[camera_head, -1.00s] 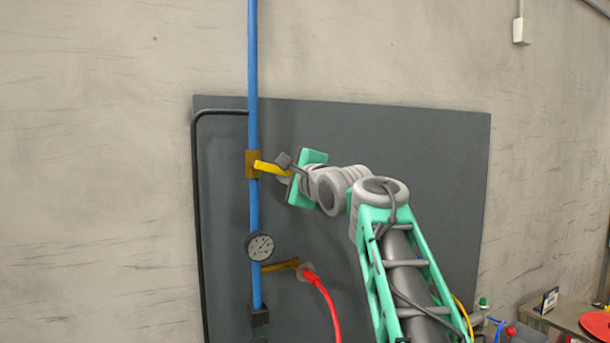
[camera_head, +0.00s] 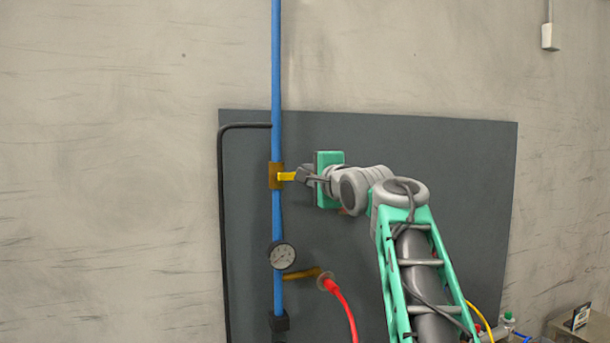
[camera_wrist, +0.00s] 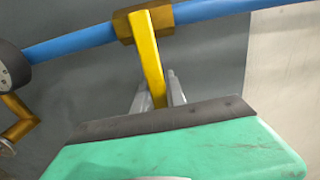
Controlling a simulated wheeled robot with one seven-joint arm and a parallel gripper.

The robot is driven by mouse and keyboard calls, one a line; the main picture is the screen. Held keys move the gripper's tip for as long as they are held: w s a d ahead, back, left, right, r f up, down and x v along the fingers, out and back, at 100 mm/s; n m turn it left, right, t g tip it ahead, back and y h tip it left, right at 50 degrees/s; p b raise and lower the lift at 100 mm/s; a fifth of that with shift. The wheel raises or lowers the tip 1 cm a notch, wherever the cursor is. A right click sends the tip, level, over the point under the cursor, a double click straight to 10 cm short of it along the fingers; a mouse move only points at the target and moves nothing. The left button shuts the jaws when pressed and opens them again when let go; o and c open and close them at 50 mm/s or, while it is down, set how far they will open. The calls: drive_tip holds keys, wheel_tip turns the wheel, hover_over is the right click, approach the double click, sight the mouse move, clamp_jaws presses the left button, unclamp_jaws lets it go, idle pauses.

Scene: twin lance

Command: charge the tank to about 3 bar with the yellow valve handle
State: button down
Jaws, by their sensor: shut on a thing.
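The yellow valve handle (camera_head: 287,176) sticks out to the right from a brass valve body (camera_head: 276,170) on the vertical blue pipe (camera_head: 276,100). It looks about level, at a right angle to the pipe. My gripper (camera_head: 302,175) is shut on the handle's outer part. In the wrist view the handle (camera_wrist: 148,60) runs from the valve body (camera_wrist: 160,14) down between the grey fingers (camera_wrist: 157,98). A round pressure gauge (camera_head: 282,255) sits lower on the pipe; its needle is too small to read. No tank is clearly seen.
A dark grey panel (camera_head: 450,190) stands behind the pipe. A brass side branch (camera_head: 302,273) below the gauge joins a red hose (camera_head: 342,300). A black pipe (camera_head: 224,230) runs down the left. A cluttered table (camera_head: 575,330) is at lower right.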

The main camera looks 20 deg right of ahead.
drive_tip(key=c, duration=1.4)
unclamp_jaws()
drive_tip(key=shift+o, duration=0.2)
drive_tip(key=s+b, duration=0.2)
drive_tip(key=s, duration=0.5)
drive_tip(key=shift+s+b, duration=0.35)
drive_tip(key=shift+s, duration=0.05)
